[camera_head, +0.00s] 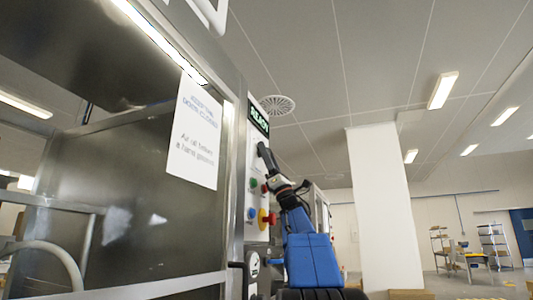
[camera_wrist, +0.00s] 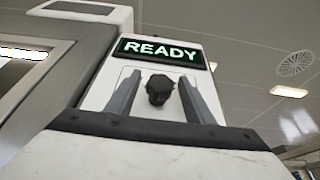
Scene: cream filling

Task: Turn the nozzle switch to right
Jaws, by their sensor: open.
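The nozzle switch is a black rotary knob (camera_wrist: 159,90) on the white panel, just below the green READY display (camera_wrist: 160,51). In the wrist view, my gripper (camera_wrist: 159,79) is open, with one grey finger on each side of the knob. Small gaps show between the fingers and the knob, so I see no contact. In the head view, my gripper (camera_head: 263,148) is up against the upper part of the control panel, below the display, and it hides the knob there.
Below my gripper the panel carries a green button (camera_head: 253,183) and a red emergency button on yellow (camera_head: 266,219). A steel machine door with a paper notice (camera_head: 194,135) stands to the left. A white pillar (camera_head: 385,210) stands to the right, with open room beyond.

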